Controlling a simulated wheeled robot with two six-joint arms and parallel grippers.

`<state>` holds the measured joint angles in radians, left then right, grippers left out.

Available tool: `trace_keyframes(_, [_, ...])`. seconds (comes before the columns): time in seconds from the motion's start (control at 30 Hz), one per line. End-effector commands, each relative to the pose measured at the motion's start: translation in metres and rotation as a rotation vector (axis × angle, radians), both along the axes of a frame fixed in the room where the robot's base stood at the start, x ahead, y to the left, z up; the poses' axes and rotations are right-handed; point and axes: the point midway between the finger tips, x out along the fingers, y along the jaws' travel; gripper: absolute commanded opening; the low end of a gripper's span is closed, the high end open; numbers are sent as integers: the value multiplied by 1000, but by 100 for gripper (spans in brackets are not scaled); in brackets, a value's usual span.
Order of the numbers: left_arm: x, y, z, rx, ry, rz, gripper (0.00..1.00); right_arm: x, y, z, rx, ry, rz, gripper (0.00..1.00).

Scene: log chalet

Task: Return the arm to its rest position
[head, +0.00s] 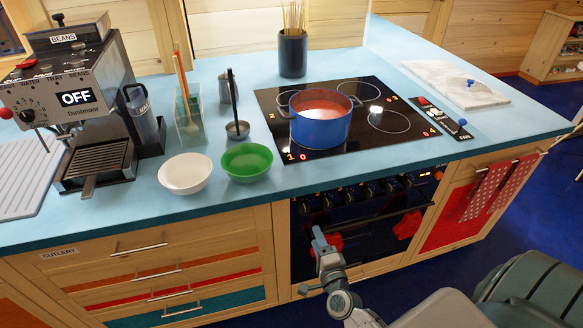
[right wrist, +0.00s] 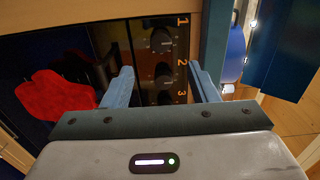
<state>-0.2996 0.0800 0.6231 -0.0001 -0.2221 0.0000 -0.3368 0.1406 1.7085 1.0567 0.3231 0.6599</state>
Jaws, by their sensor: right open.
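My right arm (head: 340,292) comes in from the bottom right in the head view. Its gripper (head: 319,240) is in front of the oven, below the counter's front edge. In the right wrist view the two fingers (right wrist: 160,85) stand apart with nothing between them. Oven knobs (right wrist: 163,70) and the numbers 1, 2 and 3 show beyond the fingers. A red mitt-like thing (right wrist: 58,95) is left of the fingers. My left gripper is in neither view.
The blue counter (head: 370,171) holds a blue pot (head: 321,128) on the hob, a green bowl (head: 247,162), a white bowl (head: 185,174) and a coffee machine (head: 100,110). The oven (head: 375,225) and drawers are below. Dark blue floor (head: 510,215) is open at the right.

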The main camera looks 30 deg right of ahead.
Motion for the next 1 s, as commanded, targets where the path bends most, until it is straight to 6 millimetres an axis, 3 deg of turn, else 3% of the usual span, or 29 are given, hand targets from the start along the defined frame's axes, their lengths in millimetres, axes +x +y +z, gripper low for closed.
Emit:
trace_keyframes(0.17, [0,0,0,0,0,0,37,0,0,-1,-2,3,1,53])
trace_keyframes(0.27, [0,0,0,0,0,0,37,-2,1,-18,-44,46,15,53])
trace_keyframes(0.37, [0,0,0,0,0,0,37,-11,5,-62,-154,159,54,53])
trace_keyframes(0.47, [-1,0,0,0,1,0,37,-31,11,-129,-318,332,132,53])
trace_keyframes(0.57, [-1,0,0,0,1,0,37,-63,16,-199,-493,520,243,53])
trace_keyframes(0.7, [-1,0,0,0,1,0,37,-125,23,-287,-707,766,430,53])
trace_keyframes(0.77, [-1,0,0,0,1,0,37,-157,25,-321,-792,865,523,53])
trace_keyframes(0.9, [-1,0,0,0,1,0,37,-242,28,-386,-966,1079,765,53])
trace_keyframes(1.0, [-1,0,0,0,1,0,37,-302,28,-418,-1064,1201,945,53])
